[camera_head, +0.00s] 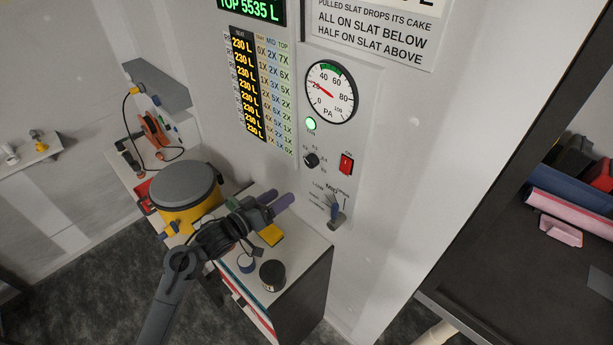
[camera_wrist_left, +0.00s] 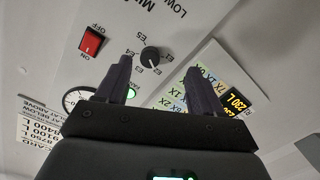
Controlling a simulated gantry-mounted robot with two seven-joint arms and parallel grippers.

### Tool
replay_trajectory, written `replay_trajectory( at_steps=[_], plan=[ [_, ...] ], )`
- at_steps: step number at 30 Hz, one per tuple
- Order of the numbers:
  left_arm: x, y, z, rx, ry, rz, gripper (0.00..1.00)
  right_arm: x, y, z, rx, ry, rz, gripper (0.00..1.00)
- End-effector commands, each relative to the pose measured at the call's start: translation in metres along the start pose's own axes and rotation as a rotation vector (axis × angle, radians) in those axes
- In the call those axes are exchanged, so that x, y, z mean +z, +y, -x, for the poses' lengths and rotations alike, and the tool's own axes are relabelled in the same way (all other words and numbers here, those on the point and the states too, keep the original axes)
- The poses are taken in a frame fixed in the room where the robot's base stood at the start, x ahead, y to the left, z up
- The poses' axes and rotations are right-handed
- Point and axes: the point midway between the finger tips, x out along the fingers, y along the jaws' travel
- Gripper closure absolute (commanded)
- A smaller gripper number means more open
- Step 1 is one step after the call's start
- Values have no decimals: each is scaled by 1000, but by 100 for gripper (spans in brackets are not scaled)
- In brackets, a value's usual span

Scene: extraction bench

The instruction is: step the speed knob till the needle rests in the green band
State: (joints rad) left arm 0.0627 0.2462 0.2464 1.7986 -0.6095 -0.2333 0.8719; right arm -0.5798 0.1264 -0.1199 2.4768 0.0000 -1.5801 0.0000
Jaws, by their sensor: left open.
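The black speed knob (camera_head: 311,159) is on the grey wall panel, with E-numbered marks around it. It also shows in the left wrist view (camera_wrist_left: 150,54), ahead of the fingers. The round PA gauge (camera_head: 331,92) is above it; its red needle points near 20, short of the green band (camera_head: 330,67) at the top of the dial. In the wrist view the gauge (camera_wrist_left: 76,98) is partly hidden by my gripper. My left gripper (camera_head: 281,200) has purple fingers, open and empty, below and left of the knob, apart from it. My right gripper is not in view.
A red switch (camera_head: 346,164) is right of the knob, a lit green lamp (camera_head: 310,124) above it. A lever (camera_head: 335,214) sticks out below. A yellow drum with a grey lid (camera_head: 185,185) and a black jar (camera_head: 272,275) stand near my left arm.

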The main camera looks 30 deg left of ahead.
Motion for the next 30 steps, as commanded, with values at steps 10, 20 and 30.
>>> replay_trajectory(
  at_steps=[10,20,30],
  plan=[
    [-37,10,-30,28,64,-29,33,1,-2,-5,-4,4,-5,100],
    [-40,12,-82,26,63,-28,33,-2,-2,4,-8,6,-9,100],
    [-41,12,-116,24,63,-30,33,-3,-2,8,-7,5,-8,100]
  ],
)
